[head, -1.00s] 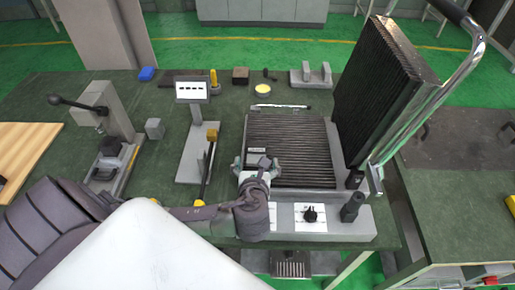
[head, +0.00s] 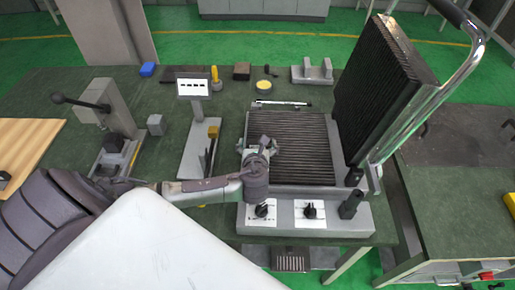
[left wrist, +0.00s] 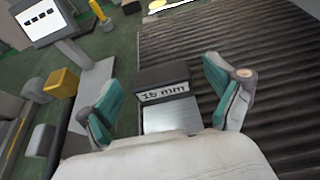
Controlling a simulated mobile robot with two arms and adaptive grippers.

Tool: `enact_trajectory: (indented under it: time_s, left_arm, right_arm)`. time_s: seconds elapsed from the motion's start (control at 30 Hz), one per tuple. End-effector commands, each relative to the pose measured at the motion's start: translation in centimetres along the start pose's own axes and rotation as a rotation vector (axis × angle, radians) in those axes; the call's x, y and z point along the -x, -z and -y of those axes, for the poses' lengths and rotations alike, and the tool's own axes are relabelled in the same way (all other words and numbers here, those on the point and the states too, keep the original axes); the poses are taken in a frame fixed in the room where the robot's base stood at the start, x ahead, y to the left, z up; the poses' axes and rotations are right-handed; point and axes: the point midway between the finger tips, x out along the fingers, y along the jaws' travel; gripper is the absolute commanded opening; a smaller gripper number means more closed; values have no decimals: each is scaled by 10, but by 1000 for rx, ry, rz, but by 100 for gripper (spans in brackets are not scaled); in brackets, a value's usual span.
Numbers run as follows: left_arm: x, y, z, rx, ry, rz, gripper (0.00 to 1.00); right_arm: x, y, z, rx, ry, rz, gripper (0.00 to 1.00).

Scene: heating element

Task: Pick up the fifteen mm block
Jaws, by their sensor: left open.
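The block labelled 15 mm (left wrist: 162,86) shows in the left wrist view, with a dark body and a pale label, at the left edge of the ribbed plate. My left gripper (left wrist: 170,95) is open, with one teal-padded finger on each side of the block and gaps between them. In the head view my left gripper (head: 258,150) is over the left part of the ribbed lower plate (head: 300,150) and hides most of the block. Whether the fingers touch the block cannot be told. My right gripper is not in view.
The ribbed upper plate (head: 385,90) stands raised at the right with a chrome handle (head: 450,70). A stand with a display (head: 193,88) and a yellow block (head: 213,131) are to the left. A lever press (head: 105,115) stands farther left.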

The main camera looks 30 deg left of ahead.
Motion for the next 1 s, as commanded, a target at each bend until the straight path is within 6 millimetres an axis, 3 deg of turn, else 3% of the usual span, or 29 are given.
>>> enact_trajectory:
  time_s: [0.07, 0.5, 0.77, 1.0]
  left_arm:
    - [0, 0, 0, 0, 0, 0, 87]
    - [0, 0, 0, 0, 0, 1, 13]
    - [1, -2, 0, 0, 0, 1, 11]
    - [9, -23, 0, 2, 2, 4, 11]
  right_arm:
    - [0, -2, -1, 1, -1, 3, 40]
    - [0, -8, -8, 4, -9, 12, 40]
    - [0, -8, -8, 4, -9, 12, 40]
    - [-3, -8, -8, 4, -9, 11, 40]
